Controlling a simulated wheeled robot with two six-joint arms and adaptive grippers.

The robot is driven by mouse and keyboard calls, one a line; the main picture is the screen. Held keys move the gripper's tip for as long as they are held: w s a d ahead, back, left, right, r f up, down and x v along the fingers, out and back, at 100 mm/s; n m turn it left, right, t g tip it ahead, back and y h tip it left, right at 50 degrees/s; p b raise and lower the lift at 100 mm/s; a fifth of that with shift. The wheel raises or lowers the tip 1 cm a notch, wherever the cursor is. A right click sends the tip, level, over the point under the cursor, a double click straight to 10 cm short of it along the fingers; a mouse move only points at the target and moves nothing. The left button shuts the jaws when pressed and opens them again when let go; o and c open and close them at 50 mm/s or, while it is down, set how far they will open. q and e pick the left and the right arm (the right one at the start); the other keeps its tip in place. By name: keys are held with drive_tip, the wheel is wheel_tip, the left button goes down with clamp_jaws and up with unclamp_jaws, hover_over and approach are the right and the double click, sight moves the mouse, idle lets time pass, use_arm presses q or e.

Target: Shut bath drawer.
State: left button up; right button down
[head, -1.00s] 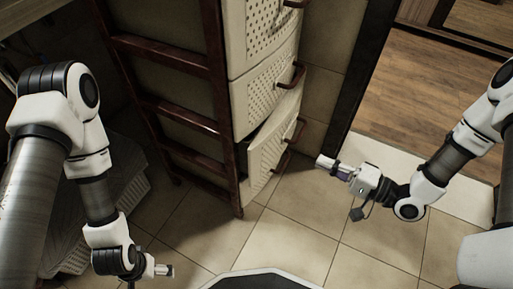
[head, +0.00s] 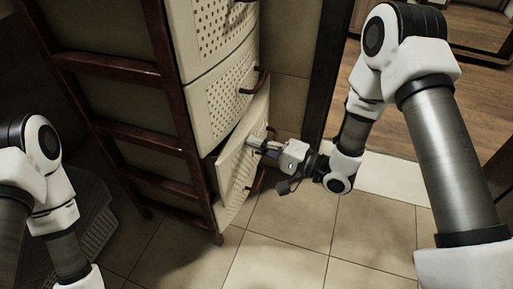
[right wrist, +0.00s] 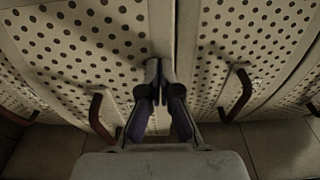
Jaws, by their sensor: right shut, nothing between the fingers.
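The cream bath drawer (head: 238,152), low in the cabinet, has a perforated front. It stands ajar, with a dark gap along its upper side edge. My right gripper (head: 258,145) is shut and empty at this front, its tips pointing at the panel. In the right wrist view the shut fingertips (right wrist: 154,82) lie over the perforated panel (right wrist: 90,50), near its edge beside the neighbouring panel. I cannot tell whether they touch it. A brown handle (right wrist: 97,118) shows left of the fingers. My left gripper is out of view.
Another perforated drawer (head: 222,90) sits above, with a brown handle (head: 254,82). The dark red cabinet frame (head: 130,65) is at the left. Tiled floor (head: 285,235) in front is clear.

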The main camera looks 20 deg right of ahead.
sight(245, 140)
drive_tip(key=shift+w+a, duration=0.1)
drive_tip(key=x, duration=0.2)
drive_tip(key=p+x, duration=0.1)
drive_tip(key=x, duration=0.1)
drive_tip(key=shift+a+r, duration=0.1)
drive_tip(key=shift+a, duration=0.15)
drive_tip(key=shift+d, duration=0.1)
